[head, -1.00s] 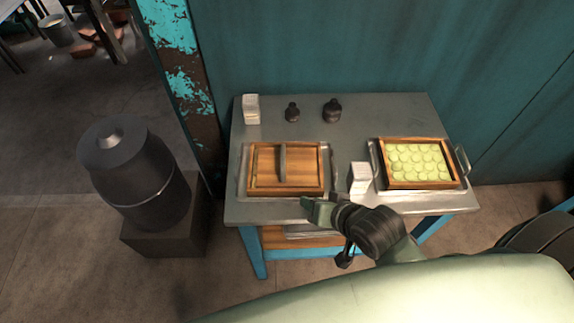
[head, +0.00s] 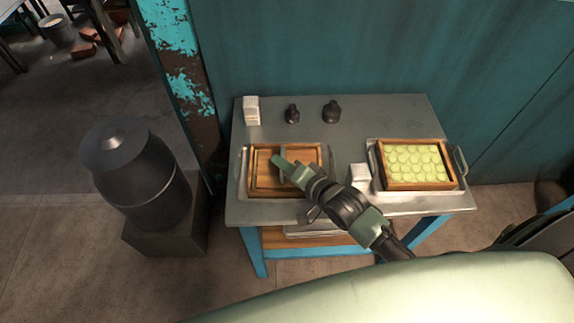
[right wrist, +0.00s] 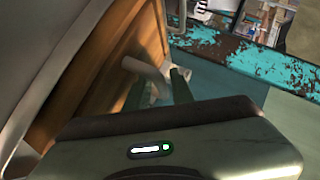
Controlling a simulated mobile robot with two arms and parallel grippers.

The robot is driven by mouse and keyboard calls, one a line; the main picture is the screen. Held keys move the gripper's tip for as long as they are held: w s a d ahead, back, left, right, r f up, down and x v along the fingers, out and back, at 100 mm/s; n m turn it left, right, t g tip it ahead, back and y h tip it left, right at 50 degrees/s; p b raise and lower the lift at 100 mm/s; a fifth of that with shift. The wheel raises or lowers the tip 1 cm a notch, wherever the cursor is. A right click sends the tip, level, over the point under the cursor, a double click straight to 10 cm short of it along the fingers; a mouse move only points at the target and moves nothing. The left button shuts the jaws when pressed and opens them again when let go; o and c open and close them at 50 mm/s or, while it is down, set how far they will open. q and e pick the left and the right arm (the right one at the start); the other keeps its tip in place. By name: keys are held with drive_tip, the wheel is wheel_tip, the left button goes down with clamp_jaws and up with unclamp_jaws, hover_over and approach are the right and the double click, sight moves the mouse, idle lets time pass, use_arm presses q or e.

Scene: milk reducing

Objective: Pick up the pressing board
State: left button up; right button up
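The pressing board (head: 266,182) is a flat wooden board with a grey upright handle. It lies in the left metal tray (head: 243,186) on the table. My right gripper (head: 281,162) is over the board at its handle and partly covers it in the head view. In the right wrist view, the two green fingers (right wrist: 158,90) stand apart on either side of the grey handle (right wrist: 146,70), with the wooden board (right wrist: 115,62) beside them. Whether a finger touches the handle is unclear. My left gripper is not in view.
A second tray (head: 374,168) at the right holds a wooden frame of round pale-green pieces (head: 415,163). A white block (head: 359,173) stands between the trays. Another white block (head: 251,110) and two dark bottles (head: 332,111) stand behind. A dark barrel (head: 140,180) is left of the table.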

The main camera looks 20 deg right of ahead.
drive_tip(key=shift+w+f, duration=0.15)
drive_tip(key=shift+w, duration=0.05)
clamp_jaws()
idle(1.3)
